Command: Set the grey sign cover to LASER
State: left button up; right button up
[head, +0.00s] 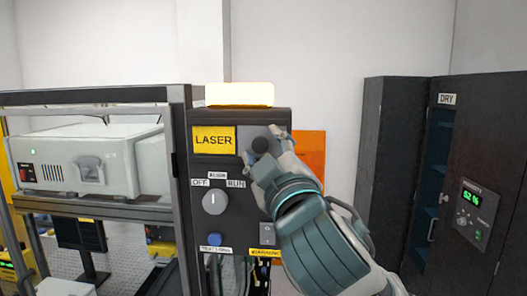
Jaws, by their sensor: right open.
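The yellow LASER sign (213,140) shows uncovered at the left of the slot in the dark control panel. The grey sign cover (243,136) sits just right of it, partly hidden by my right gripper. A round black knob (261,145) stands on the cover. My right gripper (263,148) is open, with its fingers at the knob, one above right and one below left. I cannot tell whether they touch it. My left gripper is not in view.
Below the sign are a rotary switch (214,201), a blue button (214,239) and a rocker switch (267,234). A lit lamp (240,94) tops the panel. A framed bench with a white instrument (90,160) stands left, a dark DRY cabinet (470,180) right.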

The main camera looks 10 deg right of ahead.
jog(key=shift+s+f, duration=0.1)
jog(key=shift+s, duration=0.4)
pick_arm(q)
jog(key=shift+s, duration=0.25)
pick_arm(e)
jog(key=v, duration=1)
jog(key=shift+s+f, duration=0.25)
jog(key=shift+s, duration=0.15)
